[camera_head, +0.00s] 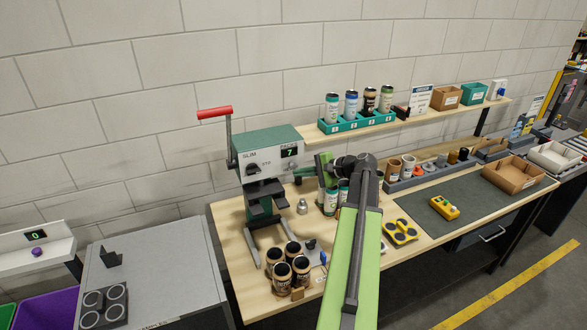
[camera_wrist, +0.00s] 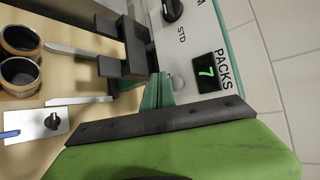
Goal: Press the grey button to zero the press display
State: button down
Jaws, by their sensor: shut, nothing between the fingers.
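The green and white press (camera_head: 262,152) stands on the wooden bench. Its display (camera_head: 289,152) reads 7; in the wrist view the display (camera_wrist: 207,71) shows 7 beside the word PACKS. The round grey button (camera_wrist: 178,82) sits on the white panel by the display. My gripper (camera_head: 300,172) is shut and empty, at the right side of the press front. In the wrist view its teal fingers (camera_wrist: 158,92) are close to the button; I cannot tell whether they touch it. A dark knob (camera_wrist: 172,10) marked STD is farther along the panel.
Several dark cans (camera_head: 283,264) stand at the bench front below the press. Green cans (camera_head: 330,200) stand just behind my arm. A shelf (camera_head: 430,110) with cans and boxes is on the right. A second display (camera_head: 37,236) reads 0 at far left.

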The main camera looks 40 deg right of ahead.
jog(key=shift+d, duration=0.1)
dwell(0.6)
jog(key=shift+w+d, duration=0.15)
jog(key=shift+w, duration=0.25)
jog(key=shift+w+d, duration=0.35)
jog(key=shift+w, duration=0.45)
dwell(0.9)
jog(key=shift+s+a, duration=0.1)
jog(key=shift+s, duration=0.05)
jog(key=shift+s+a, duration=0.25)
jog(key=shift+s, duration=0.3)
jog(key=shift+s+a, duration=0.2)
jog(key=shift+s, duration=0.3)
jog(key=s, duration=0.1)
jog(key=s+a, duration=0.1)
jog(key=s, duration=0.1)
jog(key=s+a, duration=0.1)
jog(key=shift+s, duration=0.3)
dwell(0.6)
